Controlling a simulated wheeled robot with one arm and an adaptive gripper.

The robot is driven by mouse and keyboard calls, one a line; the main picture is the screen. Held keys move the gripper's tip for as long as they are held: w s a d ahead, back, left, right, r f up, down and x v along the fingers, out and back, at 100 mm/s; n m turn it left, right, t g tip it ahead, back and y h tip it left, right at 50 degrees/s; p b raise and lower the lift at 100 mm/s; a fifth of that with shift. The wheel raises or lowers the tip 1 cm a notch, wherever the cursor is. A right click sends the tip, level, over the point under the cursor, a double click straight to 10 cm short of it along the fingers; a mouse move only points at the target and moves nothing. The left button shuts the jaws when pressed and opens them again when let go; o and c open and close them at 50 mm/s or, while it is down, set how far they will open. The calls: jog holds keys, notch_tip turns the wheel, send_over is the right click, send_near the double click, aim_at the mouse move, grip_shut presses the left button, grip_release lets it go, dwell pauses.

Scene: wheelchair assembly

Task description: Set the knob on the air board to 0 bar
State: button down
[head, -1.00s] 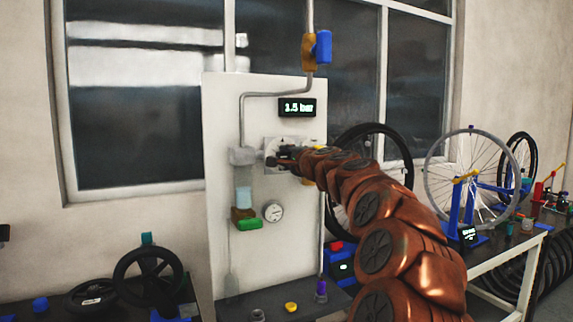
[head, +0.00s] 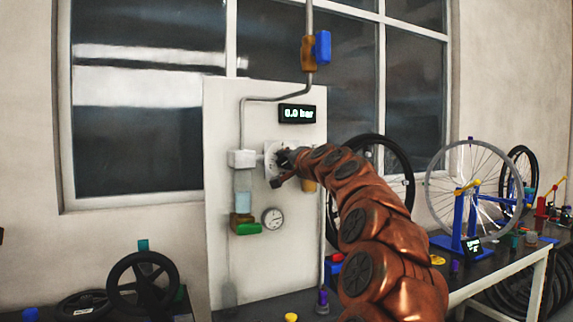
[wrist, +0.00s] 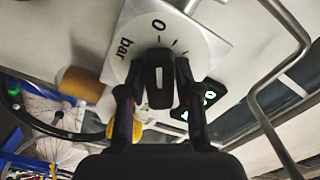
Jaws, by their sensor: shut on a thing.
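The white air board (head: 225,120) stands upright against the window. Its display (head: 297,114) reads 0.0 bar. My gripper (wrist: 158,82) is shut on the knob, one finger on each side. In the head view my gripper (head: 283,165) reaches the dial plate (head: 270,152) and hides the knob in part.
A round gauge (head: 273,219) and a green part (head: 248,229) sit below the dial. A pipe (head: 243,125) runs up the board; the wrist view shows it close by on the right (wrist: 262,105). Wheels and a blue stand (head: 470,225) are at the right.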

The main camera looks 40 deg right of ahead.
dwell(0.3)
jog(key=c, duration=0.9)
grip_release()
jog(key=shift+v, duration=6)
